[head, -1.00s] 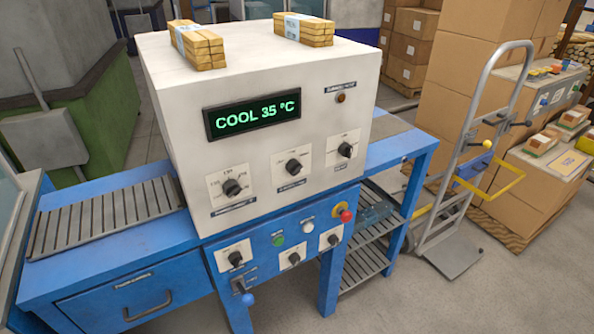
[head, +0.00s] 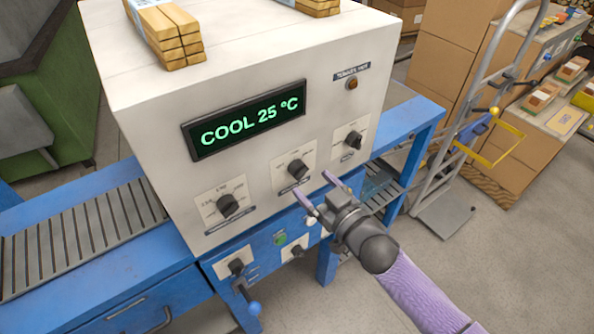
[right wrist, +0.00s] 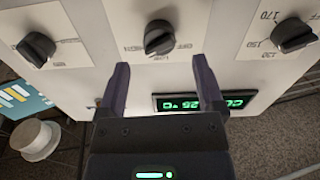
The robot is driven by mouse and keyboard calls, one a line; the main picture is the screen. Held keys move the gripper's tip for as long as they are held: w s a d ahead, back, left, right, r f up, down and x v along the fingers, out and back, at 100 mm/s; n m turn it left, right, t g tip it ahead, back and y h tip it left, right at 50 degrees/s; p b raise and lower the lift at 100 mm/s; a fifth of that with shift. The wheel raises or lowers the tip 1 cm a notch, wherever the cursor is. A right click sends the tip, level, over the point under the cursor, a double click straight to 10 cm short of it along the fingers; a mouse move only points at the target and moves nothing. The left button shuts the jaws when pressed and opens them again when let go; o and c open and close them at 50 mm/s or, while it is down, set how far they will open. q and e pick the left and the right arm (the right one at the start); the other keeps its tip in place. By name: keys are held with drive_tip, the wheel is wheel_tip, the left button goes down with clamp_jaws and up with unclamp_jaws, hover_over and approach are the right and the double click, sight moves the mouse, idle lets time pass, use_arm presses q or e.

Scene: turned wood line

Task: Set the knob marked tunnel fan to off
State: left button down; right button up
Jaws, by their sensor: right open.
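The white machine's front (head: 237,160) has a row of three black knobs. The middle knob (head: 297,169) has a pale dial plate; the caption under it is too small to read. In the right wrist view, upside down, the middle knob (right wrist: 158,38) has OFF on the right, LOW below and a HIGH-like mark on the left. Its exact pointer direction is unclear. My right gripper (head: 313,184) is open and empty, just in front of and below this knob. In the right wrist view its fingers (right wrist: 160,65) lie apart, short of the knob. My left gripper is out of view.
A temperature knob (head: 228,206) is on the left and another knob (head: 353,141) on the right. The blue lower panel has more knobs (head: 236,267) and a green button (head: 280,239). Wood bundles (head: 172,33) lie on top.

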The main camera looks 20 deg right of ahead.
sight(304, 176)
drive_tip(key=x, duration=0.4)
drive_tip(key=shift+w+b, duration=0.1)
drive_tip(key=shift+b, duration=0.2)
drive_tip(key=shift+c, duration=0.3)
clamp_jaws()
